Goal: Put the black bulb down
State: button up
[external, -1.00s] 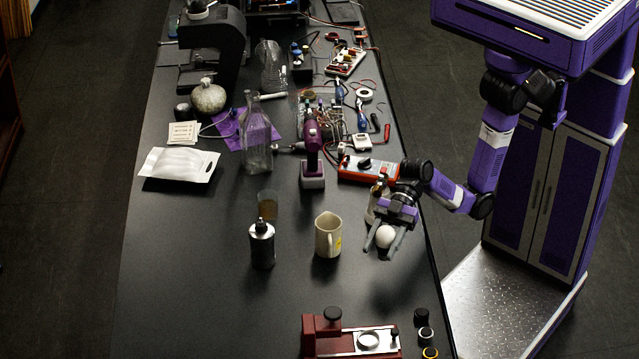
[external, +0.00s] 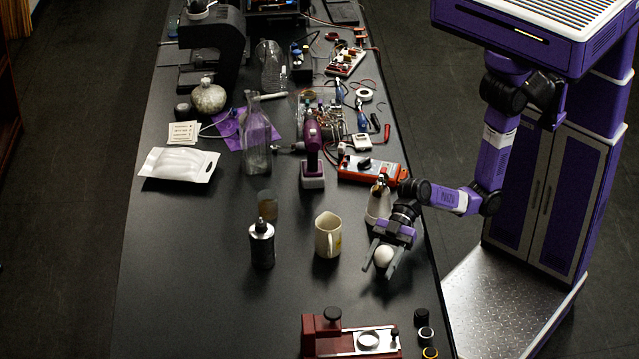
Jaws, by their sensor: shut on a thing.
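My gripper (external: 381,266) is over the right side of the dark table.
A cream mug (external: 327,236) stands left of my gripper, and a pale bottle (external: 377,204) stands close behind it. A dark bottle (external: 262,245) is further left. A red device (external: 323,336) is in front. The table (external: 190,290) is clear at front left.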

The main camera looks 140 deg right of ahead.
jog(key=o, duration=1.4)
jog(key=shift+o, duration=0.2)
jog(key=shift+r, duration=0.15)
jog(key=v, duration=1.2)
